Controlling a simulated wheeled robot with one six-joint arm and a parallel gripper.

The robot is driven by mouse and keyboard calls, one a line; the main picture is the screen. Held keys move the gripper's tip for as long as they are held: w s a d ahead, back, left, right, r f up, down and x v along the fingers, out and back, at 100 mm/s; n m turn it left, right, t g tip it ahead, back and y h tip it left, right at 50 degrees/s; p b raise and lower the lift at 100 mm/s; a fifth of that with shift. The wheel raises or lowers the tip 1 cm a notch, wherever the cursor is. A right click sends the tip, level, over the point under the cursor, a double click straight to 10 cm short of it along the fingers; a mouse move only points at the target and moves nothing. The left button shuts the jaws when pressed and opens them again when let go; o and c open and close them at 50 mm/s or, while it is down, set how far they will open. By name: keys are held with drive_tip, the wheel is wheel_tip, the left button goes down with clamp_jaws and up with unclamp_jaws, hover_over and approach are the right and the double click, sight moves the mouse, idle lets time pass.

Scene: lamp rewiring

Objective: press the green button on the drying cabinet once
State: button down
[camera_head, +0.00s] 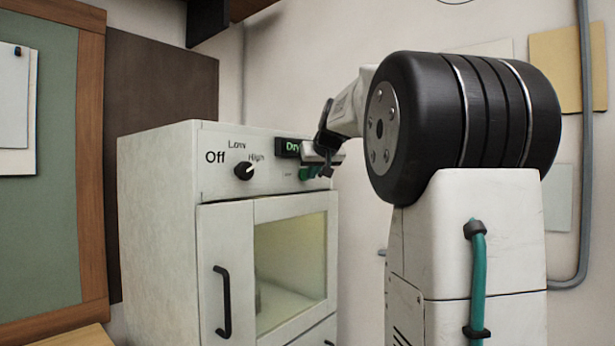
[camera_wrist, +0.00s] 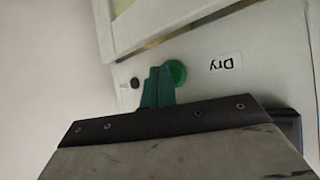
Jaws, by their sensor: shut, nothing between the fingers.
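The drying cabinet (camera_head: 158,220) is a white box with a glazed door, a knob and a small display reading "Dry". The green button (camera_wrist: 177,72) shows in the wrist view beside a "Dry" label. My gripper (camera_wrist: 158,72) is shut and empty, its green fingertips right next to the button and partly overlapping it in that view. I cannot tell whether they touch it. In the head view my gripper (camera_head: 310,172) is at the right end of the cabinet's control panel, and the button is hard to make out behind it.
The black knob (camera_head: 244,171) has marks Off, Low and High. The door has a black handle (camera_head: 223,302) below. A small dark round part (camera_wrist: 135,83) is on the panel on the other side of my fingertips. A green board (camera_head: 45,200) hangs at the left.

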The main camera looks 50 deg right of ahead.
drive_tip(key=shift+s, duration=0.9)
drive_tip(key=shift+d, duration=0.1)
drive_tip(key=s, duration=0.5)
drive_tip(key=shift+d, duration=0.15)
idle(0.6)
